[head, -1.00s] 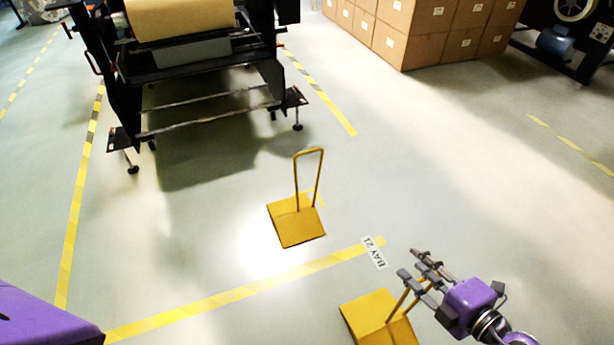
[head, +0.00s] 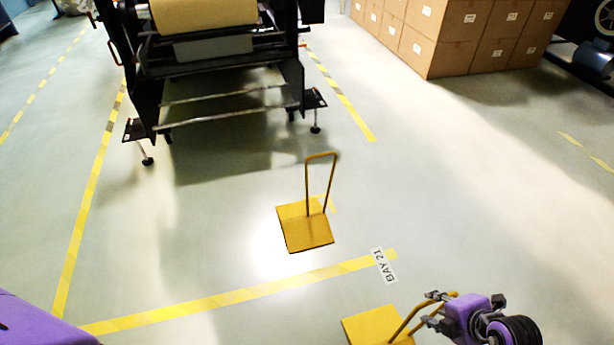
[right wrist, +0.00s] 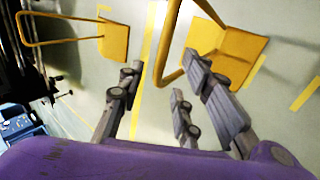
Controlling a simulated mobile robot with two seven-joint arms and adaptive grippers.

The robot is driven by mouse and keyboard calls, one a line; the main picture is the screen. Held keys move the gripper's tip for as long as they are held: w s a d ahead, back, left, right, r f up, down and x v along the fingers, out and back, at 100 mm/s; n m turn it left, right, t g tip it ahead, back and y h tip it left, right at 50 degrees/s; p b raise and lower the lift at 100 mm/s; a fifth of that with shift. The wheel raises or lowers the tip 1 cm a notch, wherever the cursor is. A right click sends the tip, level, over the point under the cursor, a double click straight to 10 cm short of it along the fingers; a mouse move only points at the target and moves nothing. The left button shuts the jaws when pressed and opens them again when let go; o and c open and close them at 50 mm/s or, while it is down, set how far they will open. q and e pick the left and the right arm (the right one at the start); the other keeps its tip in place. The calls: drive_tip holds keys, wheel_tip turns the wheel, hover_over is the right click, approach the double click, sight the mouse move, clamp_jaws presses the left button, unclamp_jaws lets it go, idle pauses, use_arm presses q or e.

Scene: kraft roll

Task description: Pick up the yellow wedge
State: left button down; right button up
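Two yellow wedges with tall yellow loop handles stand on the floor. The nearer yellow wedge (head: 375,326) is at the bottom of the head view, partly cut off by the frame edge. My right gripper (head: 432,309) is at the upper part of its handle. In the right wrist view this wedge (right wrist: 232,55) is at upper right, and its handle bar passes between the spread fingers of my right gripper (right wrist: 158,92), which look open. The farther yellow wedge (head: 305,228) stands alone mid-floor; it also shows in the right wrist view (right wrist: 114,42). My left gripper is out of view.
A black roll machine (head: 225,80) with a kraft roll (head: 203,14) stands at the back. Stacked cardboard boxes (head: 455,40) are at the back right. The right-hand floor is clear.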

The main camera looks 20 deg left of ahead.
drive_tip(key=shift+w+a+f, duration=0.25)
drive_tip(key=shift+w+f, duration=0.1)
drive_tip(key=shift+f, duration=0.25)
clamp_jaws()
drive_tip(key=shift+r, duration=0.1)
